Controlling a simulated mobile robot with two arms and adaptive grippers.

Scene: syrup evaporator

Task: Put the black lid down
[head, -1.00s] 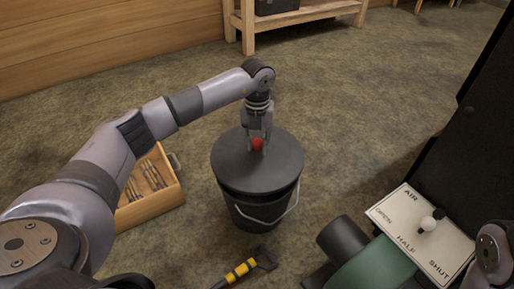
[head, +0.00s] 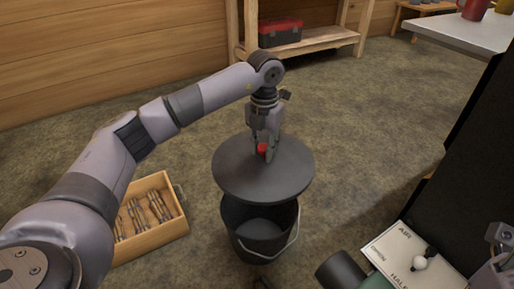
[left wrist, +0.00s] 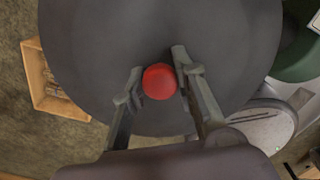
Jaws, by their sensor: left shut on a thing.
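The black lid (head: 235,176) is a round dark disc with a red knob (head: 262,150). My left gripper (head: 264,152) is shut on the knob from above and holds the lid in the air, about level. The black bucket (head: 250,248) stands upright on the floor below with its wire handle down. The near part of its open mouth shows under the lid; the far part is hidden. In the left wrist view the red knob (left wrist: 159,81) sits between the two fingers, and the lid (left wrist: 90,50) fills most of the picture. My right gripper's fingers do not show.
A wooden box of spouts (head: 150,240) stands left of the bucket. A panel lettered AIR (head: 395,250) and a dark pipe (head: 340,270) are at the lower right. A wooden bench (head: 330,40) holds a red and black toolbox (head: 280,32). Floor behind the bucket is clear.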

